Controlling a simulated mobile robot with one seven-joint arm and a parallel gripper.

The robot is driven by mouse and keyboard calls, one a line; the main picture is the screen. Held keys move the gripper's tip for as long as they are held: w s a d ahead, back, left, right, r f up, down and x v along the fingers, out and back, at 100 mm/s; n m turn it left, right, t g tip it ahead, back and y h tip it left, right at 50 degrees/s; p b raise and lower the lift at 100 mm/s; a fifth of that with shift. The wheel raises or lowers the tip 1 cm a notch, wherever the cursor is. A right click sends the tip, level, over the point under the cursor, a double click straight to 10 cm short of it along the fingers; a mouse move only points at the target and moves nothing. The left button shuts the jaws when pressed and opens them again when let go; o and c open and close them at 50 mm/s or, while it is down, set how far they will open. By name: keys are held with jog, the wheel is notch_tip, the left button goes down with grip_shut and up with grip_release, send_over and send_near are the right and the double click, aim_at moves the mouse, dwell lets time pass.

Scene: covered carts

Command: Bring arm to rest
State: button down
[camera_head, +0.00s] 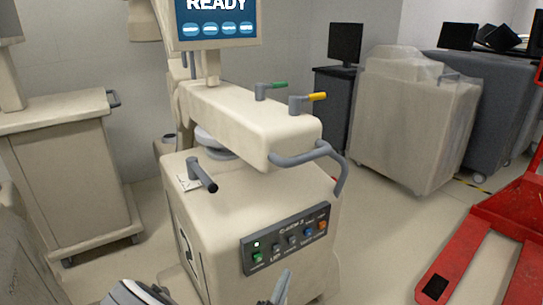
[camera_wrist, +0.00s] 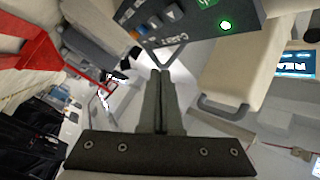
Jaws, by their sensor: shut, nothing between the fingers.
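My gripper (camera_wrist: 160,76) is in the wrist view, its two dark fingers pressed together with nothing between them. In the head view, part of my arm (camera_head: 145,293) shows at the bottom edge, and the tip of my gripper (camera_head: 281,287) shows just in front of the lower panel of a beige C-arm machine (camera_head: 235,115). The machine's control panel (camera_head: 288,244) has coloured buttons. The panel (camera_wrist: 190,22) also shows in the wrist view, beyond the fingertips, with a lit green button. The gripper appears apart from the panel.
A screen reading READY (camera_head: 218,20) tops the machine. A grey handle (camera_head: 310,155) juts from its front. A beige cart (camera_head: 70,170) stands at left, a plastic-covered cart (camera_head: 415,120) at back right. A red pallet jack (camera_head: 490,235) is at right. Floor between is clear.

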jog(key=s+d+r+m+g+h, duration=0.3)
jog(key=d+r+m+g+h, duration=0.25)
jog(key=m, duration=0.55)
jog(key=s+d+r+m+g+h, duration=0.25)
jog(key=d+r+m+g, duration=0.25)
jog(key=d+m+g, duration=0.45)
jog(key=s+d+r+m+g+y, duration=0.1)
jog(key=s+r+m+g+y, duration=0.3)
jog(key=m, duration=0.6)
jog(key=s+d+r+m+y, duration=0.1)
jog(key=s+m+y, duration=0.1)
jog(key=s+m, duration=0.6)
jog(key=s+a+r+m+t+y, duration=0.2)
jog(key=a+r+m+t+y, duration=0.15)
jog(key=r+m, duration=0.45)
jog(key=s+a+r+m+t+y, duration=0.25)
jog(key=m+y, duration=0.25)
jog(key=m, duration=0.7)
notch_tip(320, 180, up, 18)
jog(key=p, duration=1.7)
jog(key=shift+r+p, duration=0.15)
jog(key=shift+p, duration=0.2)
